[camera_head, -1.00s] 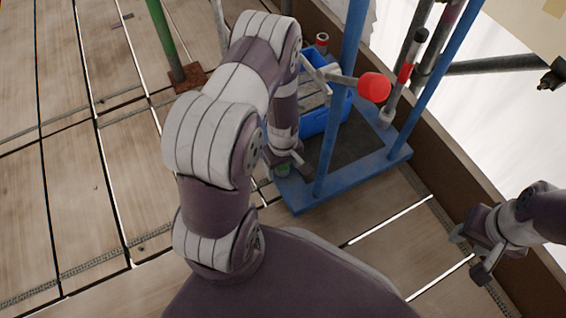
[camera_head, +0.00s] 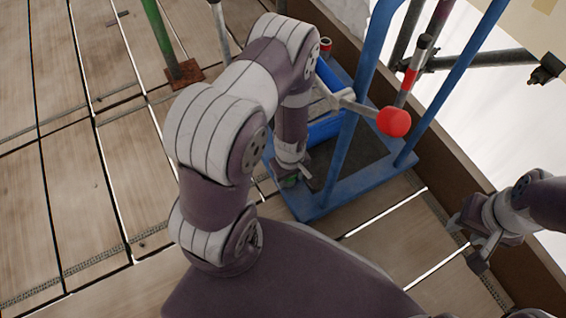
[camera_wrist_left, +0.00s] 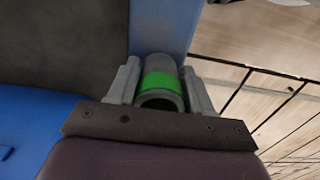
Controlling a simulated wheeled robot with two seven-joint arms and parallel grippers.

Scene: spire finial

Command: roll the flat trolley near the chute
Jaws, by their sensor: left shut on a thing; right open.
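The flat trolley (camera_head: 362,188) is a low blue deck with a dark mat and tall blue uprights, in the middle of the head view. My left gripper (camera_head: 290,178) is at its near left corner. In the left wrist view, the left fingers are shut on a grey tube with a green band (camera_wrist_left: 160,82), standing at the blue deck's corner. My right gripper (camera_head: 464,246) is open and empty, apart from the trolley at the right. I cannot make out the chute for certain.
A green post (camera_head: 160,38) stands on a rusty plate behind left. A brown edge board (camera_head: 450,180) runs along the right.

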